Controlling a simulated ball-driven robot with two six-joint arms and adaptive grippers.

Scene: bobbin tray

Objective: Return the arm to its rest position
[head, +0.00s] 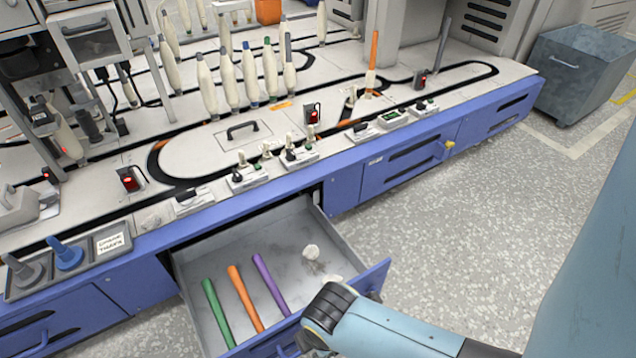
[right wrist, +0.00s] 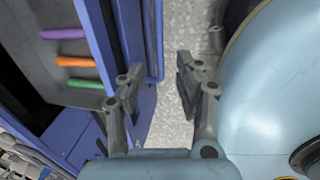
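My right arm (head: 385,330) reaches in from the lower right of the head view, its dark joint over the front right part of the open drawer (head: 215,258). A blue handle bar (right wrist: 155,40) lies just beyond the fingertips. My left gripper is not in view.
The drawer holds a green tube (head: 217,313), an orange tube (head: 245,298), a purple tube (head: 271,284) and pale scraps (head: 311,252). The blue machine bench (head: 400,170) carries several bobbins. Speckled floor (head: 470,230) at right is clear. A grey bin (head: 580,75) stands at far right.

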